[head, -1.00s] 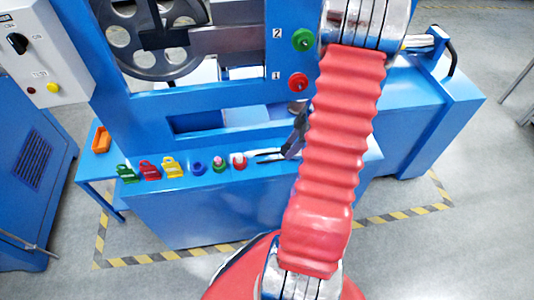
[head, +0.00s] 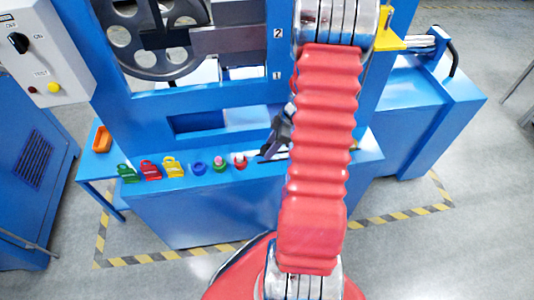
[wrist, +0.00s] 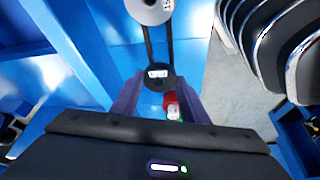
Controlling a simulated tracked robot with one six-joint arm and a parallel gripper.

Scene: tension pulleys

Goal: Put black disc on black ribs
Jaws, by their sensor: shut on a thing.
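In the wrist view my gripper (wrist: 157,98) is shut on the black disc (wrist: 158,84), which has a white label and sits between the fingertips. Two black ribs (wrist: 170,45) run side by side from behind the disc toward a pale grey labelled disc. In the head view my gripper (head: 279,137) shows as a dark shape left of my red arm, over the blue table. The disc is not clear in the head view. I cannot tell whether it touches the ribs.
A red piece (head: 240,162) stands close left of the ribs, in a row with pink, blue, yellow, red and green pieces on the table (head: 220,215). The pale grey disc (wrist: 150,10) is near the wrist view's top. A blue machine frame with a large wheel (head: 150,50) rises behind.

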